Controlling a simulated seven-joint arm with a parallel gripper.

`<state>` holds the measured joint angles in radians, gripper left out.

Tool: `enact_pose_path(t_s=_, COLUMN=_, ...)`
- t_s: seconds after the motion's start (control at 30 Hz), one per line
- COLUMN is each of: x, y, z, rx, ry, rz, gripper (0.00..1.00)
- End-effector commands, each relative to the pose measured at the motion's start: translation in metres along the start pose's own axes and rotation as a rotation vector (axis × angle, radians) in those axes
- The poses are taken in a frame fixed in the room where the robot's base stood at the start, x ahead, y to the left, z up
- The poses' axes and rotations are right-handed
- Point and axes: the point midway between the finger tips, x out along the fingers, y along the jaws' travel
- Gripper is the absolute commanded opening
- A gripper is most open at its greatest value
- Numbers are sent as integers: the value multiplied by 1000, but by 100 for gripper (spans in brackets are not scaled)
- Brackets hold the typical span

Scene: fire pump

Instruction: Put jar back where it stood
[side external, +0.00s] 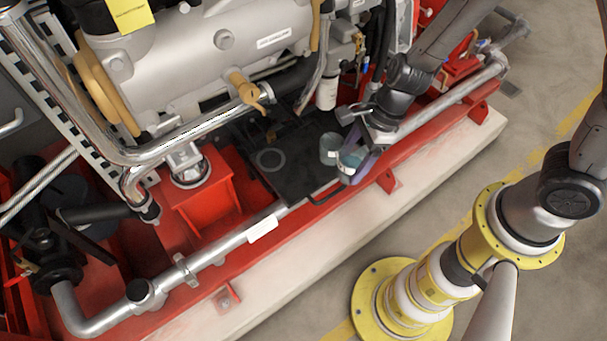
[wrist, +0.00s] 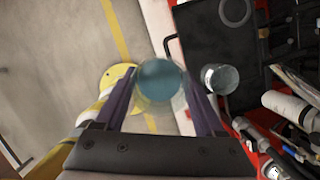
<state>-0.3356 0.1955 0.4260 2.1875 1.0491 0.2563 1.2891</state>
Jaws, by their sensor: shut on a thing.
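My gripper (side external: 366,158) is shut on a jar with a blue-green top (side external: 350,161). The held jar also shows between the two purple fingers in the wrist view (wrist: 159,80). It is near the front edge of the black tray (side external: 289,182), and I cannot tell its exact height. A second, grey-green jar (side external: 329,148) stands on the tray just left of the held one; it shows right of the fingers in the wrist view (wrist: 220,79). A round grey mark (side external: 270,159) lies bare on the tray farther left, also in the wrist view (wrist: 235,11).
A silver pipe (side external: 215,253) and red frame (side external: 389,181) run along the front of the tray. A large grey engine (side external: 205,50) with a yellow-brown handle (side external: 247,88) rises behind it. A white cylinder (side external: 326,94) stands at the back.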

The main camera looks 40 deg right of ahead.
Motion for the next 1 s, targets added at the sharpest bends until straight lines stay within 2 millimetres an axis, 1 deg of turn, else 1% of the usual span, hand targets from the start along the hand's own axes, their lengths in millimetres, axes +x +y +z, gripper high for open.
enact_pose_path(t_s=0.03, x=8, y=-7, z=7, rx=-1, ry=1, rz=1, gripper=0)
enact_pose_path(t_s=0.3, x=42, y=-40, z=38, rx=-3, ry=0, rz=1, gripper=0)
enact_pose_path(t_s=0.4, x=64, y=-49, z=43, rx=-1, ry=2, rz=2, gripper=0)
enact_pose_path(t_s=0.5, x=82, y=-58, z=48, rx=-1, ry=1, rz=0, gripper=0)
enact_pose_path(t_s=0.6, x=94, y=-63, z=52, rx=-2, ry=1, rz=0, gripper=0)
enact_pose_path(t_s=0.77, x=103, y=-68, z=54, rx=-2, ry=0, rz=0, gripper=0)
enact_pose_path(t_s=0.83, x=110, y=-71, z=56, rx=-2, ry=0, rz=0, gripper=0)
enact_pose_path(t_s=1.0, x=129, y=-70, z=50, rx=0, ry=-1, rz=0, gripper=0)
